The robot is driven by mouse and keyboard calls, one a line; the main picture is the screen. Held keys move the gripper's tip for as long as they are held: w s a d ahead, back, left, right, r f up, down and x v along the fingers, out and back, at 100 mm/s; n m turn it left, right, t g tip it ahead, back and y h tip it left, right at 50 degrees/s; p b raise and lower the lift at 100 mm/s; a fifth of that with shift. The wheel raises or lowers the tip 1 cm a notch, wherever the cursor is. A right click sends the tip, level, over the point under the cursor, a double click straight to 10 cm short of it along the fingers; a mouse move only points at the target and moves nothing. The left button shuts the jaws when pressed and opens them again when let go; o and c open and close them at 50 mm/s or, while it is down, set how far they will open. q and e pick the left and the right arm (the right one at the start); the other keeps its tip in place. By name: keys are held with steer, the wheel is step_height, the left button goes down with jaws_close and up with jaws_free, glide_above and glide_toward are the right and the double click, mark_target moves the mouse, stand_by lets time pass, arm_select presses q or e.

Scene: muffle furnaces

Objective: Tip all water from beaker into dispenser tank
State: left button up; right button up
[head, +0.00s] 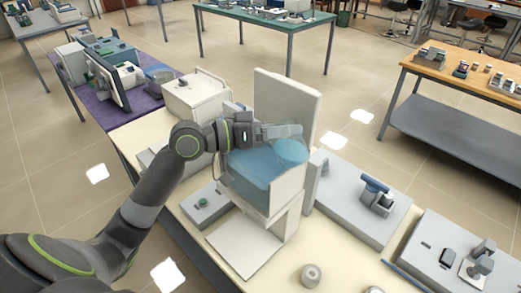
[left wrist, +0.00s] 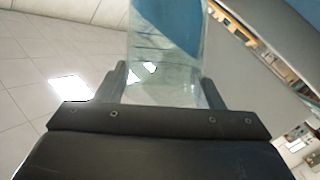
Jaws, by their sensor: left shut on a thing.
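The dispenser is a white upright unit with its lid (head: 287,100) raised at the back. Its see-through blue tank (head: 248,170) is at the top. My left gripper (head: 288,131) reaches in from the left above the tank and is shut on the clear beaker (head: 291,152). The beaker overlaps the right part of the tank in the head view. In the left wrist view the beaker (left wrist: 160,65) stands out between the two fingers (left wrist: 165,88), with blue beyond it. I cannot tell its exact tilt or how much water it holds. My right gripper is not in view.
The dispenser stands on a cream bench (head: 240,256). A grey balance-like device (head: 362,205) is to its right, and a white box (head: 198,97) is behind to the left. A small round metal piece (head: 311,275) lies near the front. A wooden-topped table (head: 455,78) stands at right.

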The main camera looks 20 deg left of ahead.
arm_select(q)
steer(key=shift+a+f+n, duration=0.1)
steer(key=shift+f+n, duration=0.05)
steer(key=shift+n, duration=0.25)
steer(key=shift+t+h, duration=0.3)
steer(key=shift+a+n+b, duration=0.15)
steer(key=shift+n+b, duration=0.3)
steer(key=shift+n, duration=0.15)
steer(key=shift+w+a+n+t+h, duration=0.1)
steer(key=shift+n+t+h, duration=0.2)
steer(key=shift+n, duration=0.1)
stand_by(0.7)
steer(key=shift+r+n, duration=0.2)
steer(key=shift+n, duration=0.1)
steer(key=shift+a+r+n+t+h, duration=0.1)
steer(key=shift+a+n+t+h, duration=0.1)
steer(key=shift+n+t+h, duration=0.3)
stand_by(0.5)
steer(key=shift+w+r+n, duration=0.1)
steer(key=shift+n, duration=0.2)
steer(key=shift+a+r+n+t+b, duration=0.1)
steer(key=shift+a+n+t+b, duration=0.05)
steer(key=shift+n+t+b, duration=0.3)
steer(key=shift+a+n, duration=0.15)
steer(key=shift+n, duration=0.5)
stand_by(0.3)
